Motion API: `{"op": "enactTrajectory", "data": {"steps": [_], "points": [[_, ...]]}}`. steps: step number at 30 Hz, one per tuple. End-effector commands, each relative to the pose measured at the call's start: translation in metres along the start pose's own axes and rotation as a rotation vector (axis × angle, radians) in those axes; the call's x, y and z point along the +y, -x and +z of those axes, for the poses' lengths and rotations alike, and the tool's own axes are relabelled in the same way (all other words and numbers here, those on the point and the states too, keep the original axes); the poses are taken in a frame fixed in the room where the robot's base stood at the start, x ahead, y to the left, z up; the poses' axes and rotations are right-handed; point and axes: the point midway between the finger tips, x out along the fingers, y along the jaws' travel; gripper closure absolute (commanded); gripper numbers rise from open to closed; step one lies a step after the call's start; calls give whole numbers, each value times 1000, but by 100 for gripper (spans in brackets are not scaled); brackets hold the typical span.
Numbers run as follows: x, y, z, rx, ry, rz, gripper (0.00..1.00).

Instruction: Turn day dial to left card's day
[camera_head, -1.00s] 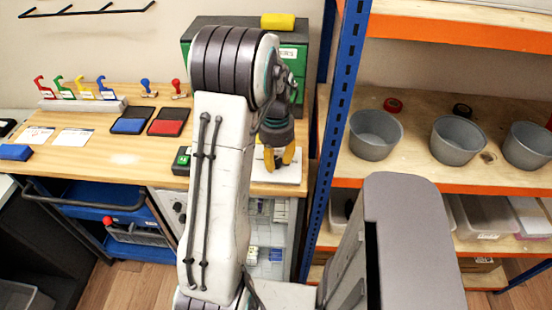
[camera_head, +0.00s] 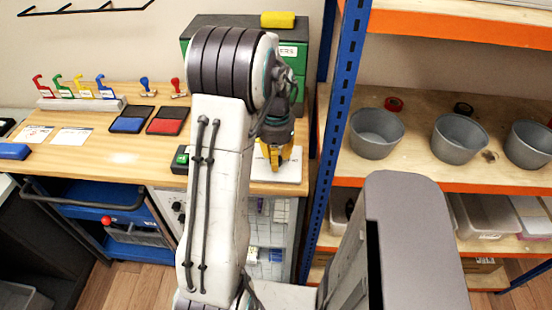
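Two white cards lie on the wooden bench at the left; the left card (camera_head: 35,134) has print too small to read. The other card (camera_head: 72,137) lies to its right. My gripper (camera_head: 276,160) has yellow fingers and points down over a white plate (camera_head: 287,174) on the bench, right of a small black-and-green device (camera_head: 181,158). I cannot make out a day dial; my arm and gripper hide part of this area. The fingertips look close together, but whether they are open or hold something is unclear.
Blue (camera_head: 128,121) and red (camera_head: 167,121) ink pads lie mid-bench, with stamps behind. A green drawer cabinet (camera_head: 300,60) stands behind my arm. A blue post (camera_head: 340,100) and a shelf with grey bowls (camera_head: 376,135) stand right.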

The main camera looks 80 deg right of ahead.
Motion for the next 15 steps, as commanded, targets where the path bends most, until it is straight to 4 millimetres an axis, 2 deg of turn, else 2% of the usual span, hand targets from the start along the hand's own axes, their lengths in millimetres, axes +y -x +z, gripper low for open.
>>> {"op": "enactTrajectory", "data": {"steps": [6, 15], "points": [[1, -3, 1, -6, 148, 2, 100], [1, -3, 2, -7, 272, 2, 100]]}}
